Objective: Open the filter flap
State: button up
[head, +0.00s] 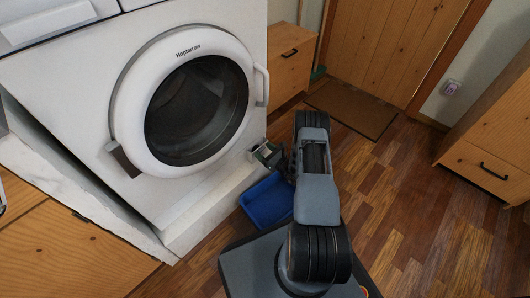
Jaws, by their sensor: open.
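The white front-loading washing machine (75,85) fills the left of the view, with its round door (198,95) shut. My gripper (263,153) is at the lower right of the machine's front, low and beside the plinth. It is small in the view and partly behind my arm; its jaws are open, with nothing seen held in them. The filter flap cannot be made out; the gripper covers part of that lower right corner. I cannot tell whether the gripper touches the machine.
A blue tray (262,203) lies on the wooden floor below my gripper, against the plinth (205,212). A wooden drawer cabinet (289,62) stands right of the machine, and another (492,150) at the far right. A brown mat (352,108) lies by the door. Floor to the right is clear.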

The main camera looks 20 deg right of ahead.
grip_shut()
jog(key=shift+f, duration=0.1)
dwell(0.6)
